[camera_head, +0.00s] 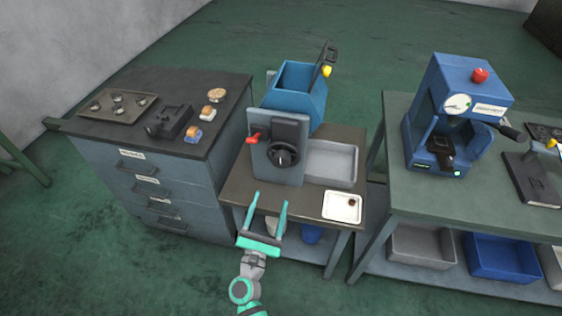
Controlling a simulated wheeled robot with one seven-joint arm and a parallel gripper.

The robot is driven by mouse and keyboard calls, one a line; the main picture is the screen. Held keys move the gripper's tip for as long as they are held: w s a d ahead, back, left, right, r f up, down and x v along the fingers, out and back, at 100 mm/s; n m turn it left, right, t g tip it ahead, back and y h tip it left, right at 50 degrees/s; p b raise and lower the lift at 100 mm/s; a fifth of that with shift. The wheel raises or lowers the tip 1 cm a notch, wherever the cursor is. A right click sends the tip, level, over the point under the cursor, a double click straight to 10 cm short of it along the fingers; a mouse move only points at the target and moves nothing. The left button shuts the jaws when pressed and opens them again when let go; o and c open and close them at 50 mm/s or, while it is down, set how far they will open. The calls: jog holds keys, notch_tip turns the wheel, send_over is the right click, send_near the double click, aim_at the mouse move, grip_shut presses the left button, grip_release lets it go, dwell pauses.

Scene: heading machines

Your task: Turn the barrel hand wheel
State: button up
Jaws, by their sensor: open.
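The barrel hand wheel (283,155) is a small black spoked wheel on the front of a grey-blue machine (291,174) on the middle table. A blue open-topped barrel (294,92) stands behind the machine's front plate. A red-handled lever (258,137) sticks out at the plate's left. My gripper (268,202) is teal and open, with two long fingers pointing away from me. In the picture it is below and a little left of the wheel, apart from it, with nothing between the fingers. How far it is from the wheel in depth is hard to tell.
A grey bin (331,163) and a white tray (342,206) are on the middle table's (240,187) right side. A drawer cabinet (150,190) stands close on the left. A green workbench (410,195) with a blue press (455,115) stands on the right. Green floor is clear in front.

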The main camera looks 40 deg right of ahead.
aim_at(280, 163)
jog(key=shift+n+h, duration=0.5)
jog(key=shift+h, duration=0.4)
jog(key=x, duration=0.4)
jog(key=r+x, duration=0.1)
jog(key=x, duration=0.4)
jog(key=a+r+x, duration=0.1)
jog(key=x, duration=0.4)
jog(key=shift+s+d+r, duration=0.15)
jog(key=shift+s+r, duration=0.05)
jog(key=shift+r, duration=0.1)
jog(key=c, duration=1)
